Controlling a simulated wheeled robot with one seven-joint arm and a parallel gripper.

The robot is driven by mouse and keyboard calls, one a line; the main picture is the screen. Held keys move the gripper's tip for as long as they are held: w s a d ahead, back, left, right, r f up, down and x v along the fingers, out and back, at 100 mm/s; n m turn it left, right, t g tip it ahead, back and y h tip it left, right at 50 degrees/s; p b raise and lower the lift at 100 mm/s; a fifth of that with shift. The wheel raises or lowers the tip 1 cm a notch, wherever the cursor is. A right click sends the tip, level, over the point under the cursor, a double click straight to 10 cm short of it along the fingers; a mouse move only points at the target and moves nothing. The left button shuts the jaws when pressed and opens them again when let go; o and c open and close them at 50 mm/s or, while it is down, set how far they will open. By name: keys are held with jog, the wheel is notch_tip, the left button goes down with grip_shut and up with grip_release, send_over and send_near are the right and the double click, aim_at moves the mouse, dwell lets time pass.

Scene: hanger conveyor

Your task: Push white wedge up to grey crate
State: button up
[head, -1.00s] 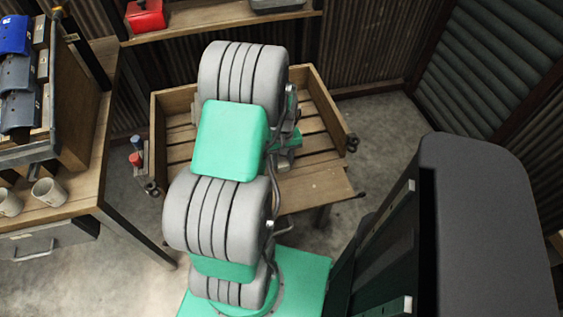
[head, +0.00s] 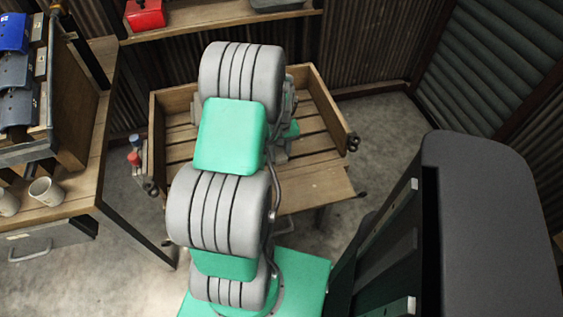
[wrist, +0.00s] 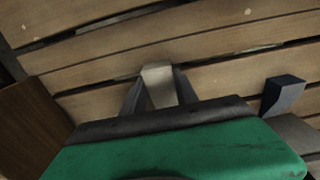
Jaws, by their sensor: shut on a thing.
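In the wrist view my gripper (wrist: 159,78) points at the wooden slats, its two dark fingers on either side of a pale, off-white piece. This piece, which looks like the white wedge (wrist: 157,70), is held between the fingers, with its upper end showing past the tips. I cannot tell whether it touches the slats. In the head view my own arm hides the fingers and the wedge. I cannot make out a grey crate for certain. A small dark blue-grey block (wrist: 284,92) shows at the right of the wrist view, apart from the fingers; I cannot tell what it is.
The slatted wooden tray table (head: 330,112) has raised wooden sides; a brown wooden wall (wrist: 30,120) shows at left in the wrist view. A workbench with mugs (head: 46,190) stands at left. A shelf with a red box (head: 145,14) is behind.

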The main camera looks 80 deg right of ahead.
jog(key=shift+w+d, duration=0.1)
jog(key=shift+w+d+b, duration=0.4)
jog(key=shift+w+d, duration=0.1)
jog(key=shift+d, duration=0.35)
jog(key=shift+w+d, duration=0.1)
jog(key=shift+w+d+b, duration=0.3)
jog(key=shift+w+d, duration=0.05)
jog(key=shift+d, duration=0.25)
jog(key=shift+w+d+b, duration=0.25)
jog(key=shift+w+d, duration=0.05)
jog(key=shift+d, duration=0.3)
jog(key=shift+w+d, duration=0.1)
jog(key=shift+w+d, duration=0.25)
jog(key=shift+d, duration=0.15)
jog(key=shift+d, duration=0.1)
